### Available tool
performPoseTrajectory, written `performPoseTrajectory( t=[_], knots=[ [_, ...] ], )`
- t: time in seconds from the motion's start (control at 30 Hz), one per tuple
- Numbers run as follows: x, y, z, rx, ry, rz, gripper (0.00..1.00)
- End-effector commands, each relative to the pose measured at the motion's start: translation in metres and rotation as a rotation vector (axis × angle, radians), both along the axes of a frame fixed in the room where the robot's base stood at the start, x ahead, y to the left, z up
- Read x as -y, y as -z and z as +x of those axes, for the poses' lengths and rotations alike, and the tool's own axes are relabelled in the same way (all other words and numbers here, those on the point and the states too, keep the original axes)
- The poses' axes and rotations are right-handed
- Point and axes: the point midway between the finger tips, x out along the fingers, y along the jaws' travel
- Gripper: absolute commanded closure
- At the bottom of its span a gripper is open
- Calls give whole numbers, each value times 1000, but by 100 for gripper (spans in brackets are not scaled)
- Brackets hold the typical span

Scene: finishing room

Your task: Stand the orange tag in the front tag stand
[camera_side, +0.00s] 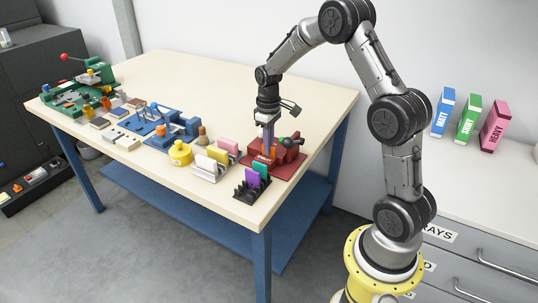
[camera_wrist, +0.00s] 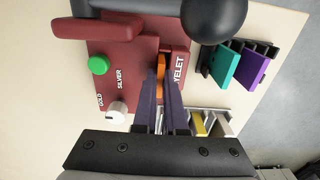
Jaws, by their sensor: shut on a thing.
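My gripper (camera_side: 267,146) points down over the red eyelet press. In the wrist view its two fingers (camera_wrist: 161,84) are closed on the orange tag (camera_wrist: 161,66), which shows as a narrow strip seen edge-on. The tag is at the slot of the press; its lower end is hidden. A dark tag stand (camera_side: 251,194) is nearest the front table corner and holds a purple tag (camera_side: 252,179) and a teal tag (camera_side: 264,171). A pale tag stand (camera_side: 205,172) beside it holds a yellow tag (camera_side: 218,155) and a pink tag (camera_side: 229,145).
The red press (camera_side: 287,166) has a lever with a dark ball knob (camera_wrist: 214,20) close to my gripper. A yellow round pot (camera_side: 180,154), a blue fixture (camera_side: 157,130) and a green machine (camera_side: 75,97) stand farther left. The table's back (camera_side: 190,75) is clear.

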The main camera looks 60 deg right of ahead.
Motion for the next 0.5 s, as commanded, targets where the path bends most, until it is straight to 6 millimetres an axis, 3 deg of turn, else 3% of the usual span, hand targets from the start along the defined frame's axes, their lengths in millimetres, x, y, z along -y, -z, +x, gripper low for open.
performPoseTrajectory(
  t=[0.23,0.5],
  knots=[
    [0,-2,0,1,0,-1,100],
    [0,-21,1,2,0,-1,100]
  ],
)
